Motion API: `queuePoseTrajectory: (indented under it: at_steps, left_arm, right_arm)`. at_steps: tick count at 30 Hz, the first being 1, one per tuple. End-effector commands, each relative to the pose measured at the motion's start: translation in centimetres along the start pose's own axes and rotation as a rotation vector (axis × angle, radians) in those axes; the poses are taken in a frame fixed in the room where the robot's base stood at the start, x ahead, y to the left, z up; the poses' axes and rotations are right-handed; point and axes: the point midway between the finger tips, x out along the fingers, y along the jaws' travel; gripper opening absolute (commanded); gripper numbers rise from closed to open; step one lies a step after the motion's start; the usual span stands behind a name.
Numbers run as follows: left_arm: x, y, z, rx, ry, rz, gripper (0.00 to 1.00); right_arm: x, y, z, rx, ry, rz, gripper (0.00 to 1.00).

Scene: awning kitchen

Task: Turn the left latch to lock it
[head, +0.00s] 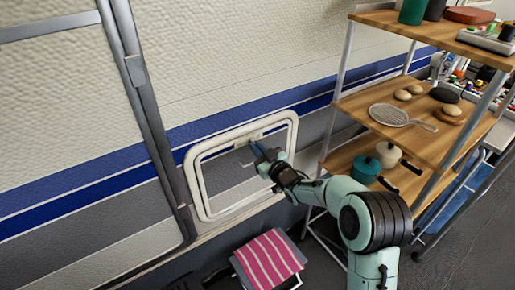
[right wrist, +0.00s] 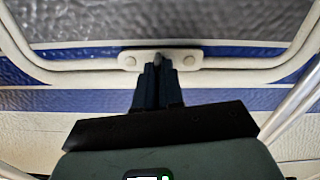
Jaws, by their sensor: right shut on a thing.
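A hatch door with a rounded white frame (head: 197,180) is set low in the camper wall and looks closed. The latch (head: 256,136) sits on the frame's top edge. In the right wrist view the latch (right wrist: 130,60) is a pale plate with a round screw head at each end and a small grey knob in the middle. My right gripper (head: 257,152) reaches it from the front, and its dark fingertips (right wrist: 158,66) are shut on the knob. The fingers hide most of the knob, so its turn angle is hard to tell. My left gripper is not in view.
A pink striped stool (head: 269,262) stands below the hatch. A grey door frame (head: 150,130) runs down the wall left of the hatch.

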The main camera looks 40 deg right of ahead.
Motion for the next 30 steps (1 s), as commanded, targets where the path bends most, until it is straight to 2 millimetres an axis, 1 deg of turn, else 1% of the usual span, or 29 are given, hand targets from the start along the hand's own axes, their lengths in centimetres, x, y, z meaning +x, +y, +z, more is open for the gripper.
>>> queuePoseTrajectory:
  at_steps: [6,11,27,29,30]
  left_arm:
    - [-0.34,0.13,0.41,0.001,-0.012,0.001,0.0]
    - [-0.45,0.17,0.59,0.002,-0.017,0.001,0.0]
    - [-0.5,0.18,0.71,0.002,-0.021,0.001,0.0]
    - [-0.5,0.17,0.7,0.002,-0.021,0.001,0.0]
    - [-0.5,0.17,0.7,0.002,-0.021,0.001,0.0]
  right_arm:
    - [-0.03,0.03,0.05,0.115,-0.002,0.001,0.0]
    - [-0.03,0.03,0.06,0.163,-0.002,0.001,0.0]
    - [-0.02,0.01,0.11,0.19,-0.003,0.001,0.0]
    - [-0.02,0.0,0.11,0.19,-0.003,0.001,0.2]
    - [-0.02,0.0,0.1,0.19,-0.002,0.001,0.33]
